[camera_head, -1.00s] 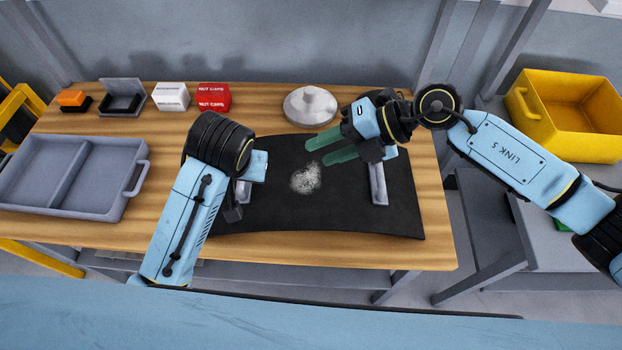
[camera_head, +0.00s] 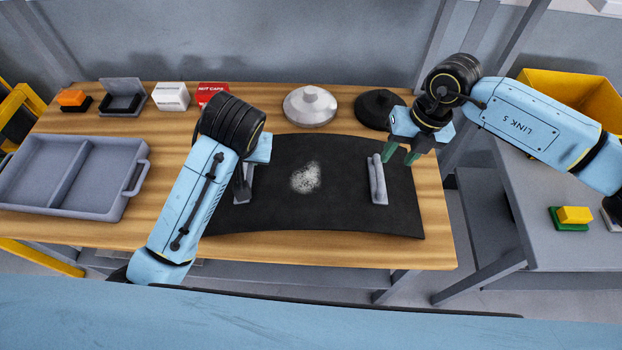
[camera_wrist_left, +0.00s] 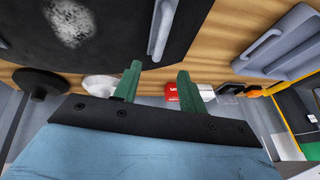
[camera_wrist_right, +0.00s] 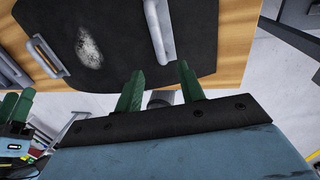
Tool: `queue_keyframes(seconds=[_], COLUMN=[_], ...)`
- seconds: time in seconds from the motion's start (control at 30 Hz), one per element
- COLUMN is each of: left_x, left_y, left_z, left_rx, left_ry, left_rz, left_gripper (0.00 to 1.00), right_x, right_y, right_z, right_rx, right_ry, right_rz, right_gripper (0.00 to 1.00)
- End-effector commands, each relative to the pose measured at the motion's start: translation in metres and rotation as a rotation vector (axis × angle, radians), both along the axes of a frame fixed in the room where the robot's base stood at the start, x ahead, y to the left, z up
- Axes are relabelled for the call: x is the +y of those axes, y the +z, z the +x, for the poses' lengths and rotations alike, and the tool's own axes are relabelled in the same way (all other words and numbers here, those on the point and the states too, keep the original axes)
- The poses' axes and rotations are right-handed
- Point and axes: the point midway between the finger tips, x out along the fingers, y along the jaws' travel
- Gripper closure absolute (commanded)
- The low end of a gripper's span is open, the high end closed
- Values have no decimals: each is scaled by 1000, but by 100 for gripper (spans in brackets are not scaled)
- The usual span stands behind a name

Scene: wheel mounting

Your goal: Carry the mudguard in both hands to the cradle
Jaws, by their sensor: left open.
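The mudguard (camera_head: 330,215) is a black, slightly curved sheet with a pale scuffed patch, lying on the wooden table. It has two grey bar handles, a right one (camera_head: 377,182) and a left one (camera_head: 242,192) that my left arm partly hides. My right gripper (camera_head: 400,155) is open and empty, just right of the right handle's far end and above the sheet's right edge. My left gripper (camera_wrist_left: 157,85) is open near the left handle; the handle (camera_wrist_left: 162,30) lies beyond its fingers, not between them. I cannot make out a cradle.
A silver disc (camera_head: 310,105) and a black disc (camera_head: 379,108) stand behind the mudguard. A grey divided tray (camera_head: 110,205) is at left, small boxes (camera_head: 171,96) at the back. A yellow bin (camera_head: 560,85) and a grey side table (camera_head: 520,220) are at right.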

Motion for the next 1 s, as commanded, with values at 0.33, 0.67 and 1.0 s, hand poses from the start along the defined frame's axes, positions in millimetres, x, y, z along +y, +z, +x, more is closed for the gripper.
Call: queue_keyframes(seconds=[0.33, 0.67, 1.0], left_x=[15, 22, 23], left_y=[-63, -94, -97], left_z=[25, 38, 39], left_rx=[4, 0, -1], left_ry=[2, 0, -1], left_rz=[2, 0, -1], left_gripper=[58, 58, 58], right_x=[14, 21, 21], right_y=[-68, -102, -105], right_z=[-2, -2, -2], right_rx=[3, 0, 0], right_ry=[1, 0, 1], right_rz=[1, 0, 0], right_gripper=[61, 61, 61])
